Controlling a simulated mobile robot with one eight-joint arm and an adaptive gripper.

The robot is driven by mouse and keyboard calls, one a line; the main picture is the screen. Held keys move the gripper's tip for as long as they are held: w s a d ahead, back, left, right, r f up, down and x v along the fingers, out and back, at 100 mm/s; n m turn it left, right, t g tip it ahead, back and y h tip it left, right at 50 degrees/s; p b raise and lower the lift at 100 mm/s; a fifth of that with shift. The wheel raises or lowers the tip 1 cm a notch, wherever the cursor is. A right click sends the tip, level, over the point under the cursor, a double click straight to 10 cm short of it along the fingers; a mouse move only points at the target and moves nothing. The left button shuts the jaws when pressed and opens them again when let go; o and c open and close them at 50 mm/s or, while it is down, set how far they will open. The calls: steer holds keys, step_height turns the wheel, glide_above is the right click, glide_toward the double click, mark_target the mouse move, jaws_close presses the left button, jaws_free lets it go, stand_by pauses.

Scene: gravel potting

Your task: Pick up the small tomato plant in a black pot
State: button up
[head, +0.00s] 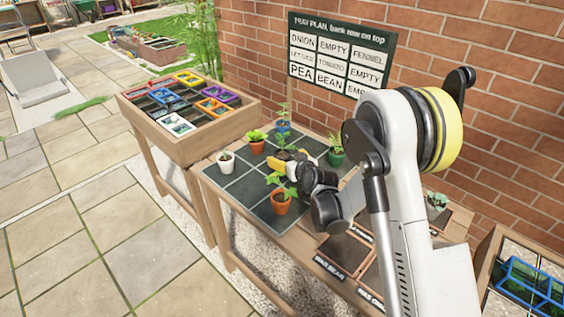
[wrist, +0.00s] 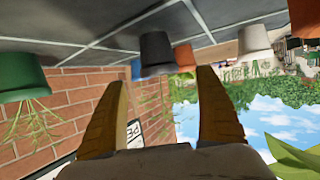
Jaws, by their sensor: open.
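The small tomato plant (head: 286,142) has green leaves and stands on the dark gridded tray (head: 238,190), partly hidden behind my gripper in the head view. A dark pot (wrist: 157,50), which looks black, shows in the wrist view, ahead of and between the fingers and apart from them. That view appears upside down, with the tray surface at the top. My gripper (wrist: 165,105) is open and empty, its two yellow-brown fingers spread. In the head view my gripper (head: 275,163) is low over the tray, just on the near side of the plant.
Other potted plants stand close by: white (head: 226,162), orange (head: 257,147), blue (head: 283,126), green (head: 336,158) and a nearer orange pot (head: 281,205). A leaf (wrist: 298,160) is very near the wrist camera. A sign (head: 340,60) and brick wall stand behind.

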mark_target(283, 155)
steer(key=b+x, duration=0.2)
steer(key=x, duration=0.2)
steer(key=shift+w+a+f+b, duration=0.1)
steer(key=shift+w+f+b, duration=0.15)
steer(key=shift+f+b, duration=0.1)
steer(key=shift+w+a, duration=0.1)
steer(key=shift+w, duration=0.25)
steer(key=shift+c, duration=0.2)
steer(key=c, duration=1.3)
